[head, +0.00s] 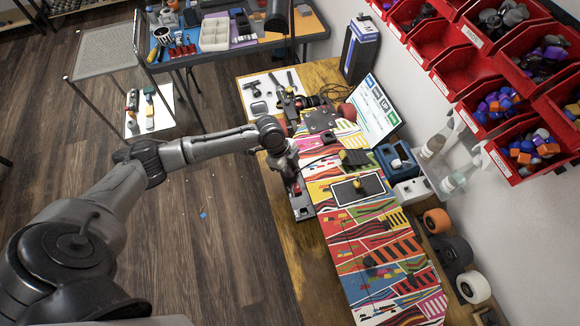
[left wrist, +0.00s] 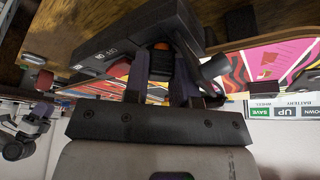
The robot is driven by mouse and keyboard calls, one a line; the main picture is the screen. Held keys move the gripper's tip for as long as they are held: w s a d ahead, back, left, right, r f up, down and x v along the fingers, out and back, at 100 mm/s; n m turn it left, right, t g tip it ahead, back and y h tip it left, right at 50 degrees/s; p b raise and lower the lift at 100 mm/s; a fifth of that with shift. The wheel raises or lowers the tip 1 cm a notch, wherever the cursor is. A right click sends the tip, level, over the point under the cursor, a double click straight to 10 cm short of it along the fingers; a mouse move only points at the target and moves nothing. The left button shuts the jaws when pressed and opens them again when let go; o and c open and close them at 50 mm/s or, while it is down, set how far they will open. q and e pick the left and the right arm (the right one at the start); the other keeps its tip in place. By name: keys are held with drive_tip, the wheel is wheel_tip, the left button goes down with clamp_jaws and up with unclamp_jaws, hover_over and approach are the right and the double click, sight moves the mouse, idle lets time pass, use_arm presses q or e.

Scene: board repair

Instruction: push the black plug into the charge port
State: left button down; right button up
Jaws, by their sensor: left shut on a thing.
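My left gripper (head: 291,172) is low over the near left edge of the colourful board (head: 365,235). In the left wrist view its two dark fingers (left wrist: 162,80) are shut on a small dark piece with an orange part (left wrist: 161,62), which I take to be the black plug. The fingers hide most of it. A black box (left wrist: 120,42) with small white markings lies right at the fingertips; it also shows under the gripper in the head view (head: 299,198). The charge port is not visible, and I cannot tell whether the plug touches it. My right gripper is not in view.
A label panel (head: 374,110) leans behind. Wheels (head: 455,252) line the wall side; red bins (head: 490,70) hang above. The floor at left is mostly clear.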

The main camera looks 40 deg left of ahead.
use_arm(q)
drive_tip(key=shift+f, duration=0.1)
drive_tip(key=c, duration=1.4)
unclamp_jaws()
drive_tip(key=o, duration=0.5)
drive_tip(key=shift+s+f, duration=0.1)
drive_tip(key=shift+s, duration=0.05)
drive_tip(key=shift+o, duration=0.2)
drive_tip(key=shift+a, duration=0.1)
drive_tip(key=shift+c, duration=1.2)
drive_tip(key=shift+o, duration=0.3)
drive_tip(key=shift+o, duration=0.3)
drive_tip(key=shift+r, duration=0.25)
